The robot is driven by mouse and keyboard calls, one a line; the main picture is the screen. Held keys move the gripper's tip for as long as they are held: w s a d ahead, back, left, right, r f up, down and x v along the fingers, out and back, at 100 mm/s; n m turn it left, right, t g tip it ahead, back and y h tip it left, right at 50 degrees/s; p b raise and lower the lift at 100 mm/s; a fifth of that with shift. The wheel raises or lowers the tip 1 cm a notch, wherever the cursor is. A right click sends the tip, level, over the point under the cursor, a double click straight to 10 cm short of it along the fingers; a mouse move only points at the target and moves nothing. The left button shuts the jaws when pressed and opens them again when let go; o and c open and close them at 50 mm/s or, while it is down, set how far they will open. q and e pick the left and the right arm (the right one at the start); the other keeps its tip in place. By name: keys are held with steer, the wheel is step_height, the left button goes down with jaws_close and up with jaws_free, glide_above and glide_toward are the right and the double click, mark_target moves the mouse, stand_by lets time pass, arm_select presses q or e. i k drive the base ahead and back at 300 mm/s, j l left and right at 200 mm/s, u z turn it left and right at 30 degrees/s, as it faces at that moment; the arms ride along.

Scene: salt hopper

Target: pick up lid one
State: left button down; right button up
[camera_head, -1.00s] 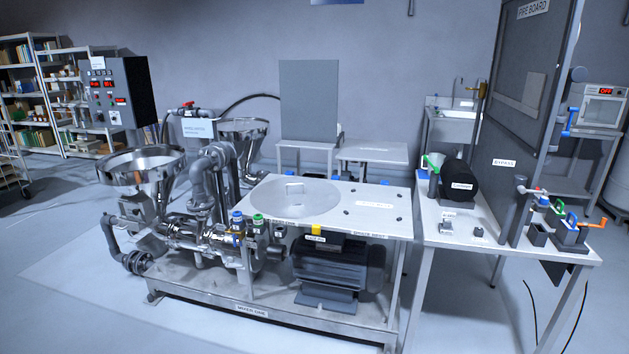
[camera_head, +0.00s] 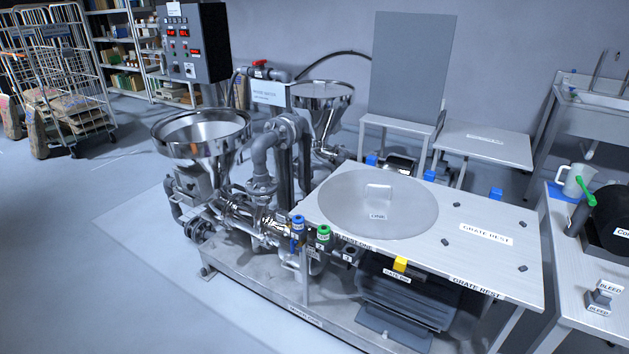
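A round grey lid (camera_head: 345,212) lies flat on the left part of the metal table (camera_head: 465,258) on the mixer frame. The front edge of the table by the lid carries a label ending in "REST ONE". Neither of my grippers shows in the head view.
An open steel hopper (camera_head: 202,130) stands left of the table, with a second hopper (camera_head: 322,92) behind. Pipes and blue and green valve handles (camera_head: 323,234) sit at the table's front left. A side bench (camera_head: 570,290) is at right. Floor is clear at left.

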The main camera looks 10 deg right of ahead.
mark_target(372, 203)
steer(key=i+j, duration=0.2)
steer(key=i, duration=0.3)
steer(key=i+j+u, duration=0.1)
steer(key=i, duration=0.35)
steer(key=i+j, duration=0.25)
steer(key=i, duration=0.25)
steer(key=u, duration=0.05)
